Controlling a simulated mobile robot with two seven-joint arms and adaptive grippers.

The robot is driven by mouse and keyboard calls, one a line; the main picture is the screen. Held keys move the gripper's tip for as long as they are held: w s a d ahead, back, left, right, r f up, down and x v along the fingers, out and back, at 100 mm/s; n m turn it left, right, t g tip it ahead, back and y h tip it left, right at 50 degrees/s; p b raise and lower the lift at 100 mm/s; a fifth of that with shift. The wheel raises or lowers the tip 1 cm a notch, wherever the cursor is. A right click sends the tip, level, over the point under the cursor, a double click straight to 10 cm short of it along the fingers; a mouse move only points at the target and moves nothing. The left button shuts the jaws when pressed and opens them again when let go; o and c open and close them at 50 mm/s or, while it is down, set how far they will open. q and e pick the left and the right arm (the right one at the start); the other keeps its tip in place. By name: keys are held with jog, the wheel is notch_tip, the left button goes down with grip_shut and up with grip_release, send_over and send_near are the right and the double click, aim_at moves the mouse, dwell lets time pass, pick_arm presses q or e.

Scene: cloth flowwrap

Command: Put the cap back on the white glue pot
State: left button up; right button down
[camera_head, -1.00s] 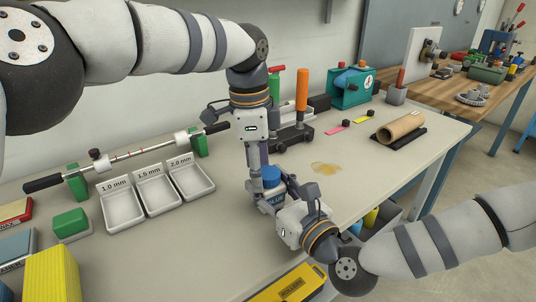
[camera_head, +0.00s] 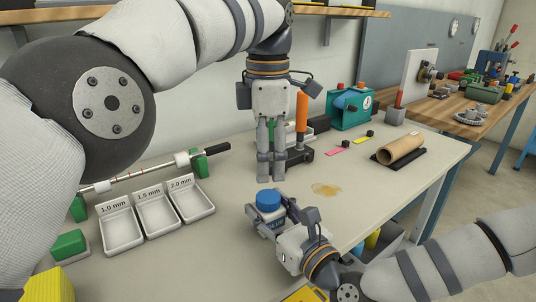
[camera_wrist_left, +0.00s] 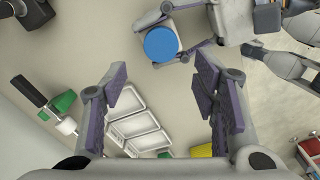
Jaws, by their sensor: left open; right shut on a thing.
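The blue cap (camera_head: 268,198) sits on top of the white glue pot (camera_head: 268,212) near the bench's front edge; it looks level. My right gripper (camera_head: 272,218) is shut around the pot's body and hides most of it. From above, the cap shows as a blue disc (camera_wrist_left: 162,44) between the right gripper's fingers in the left wrist view. My left gripper (camera_head: 270,178) is open and empty, fingers pointing down, raised behind the pot and clear of the cap. Its spread fingers (camera_wrist_left: 161,82) show nothing between them. How far the cap is screwed on cannot be seen.
Three labelled white trays (camera_head: 157,212) lie left of the pot. An orange-handled tool (camera_head: 302,115) stands behind, close to my left gripper. An amber spill (camera_head: 326,189) lies to the right. A cardboard roll (camera_head: 400,150) rests farther right.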

aim_at(268, 196)
pick_arm(q)
jog(key=shift+s+d+r+n, duration=0.1)
jog(key=shift+d+n, duration=0.05)
jog(key=shift+n, duration=0.25)
notch_tip(268, 196, down, 8)
jog(key=shift+f, duration=0.1)
dwell(0.4)
jog(key=c, duration=1.2)
jog(key=o, duration=1.3)
jog(key=shift+c, duration=0.2)
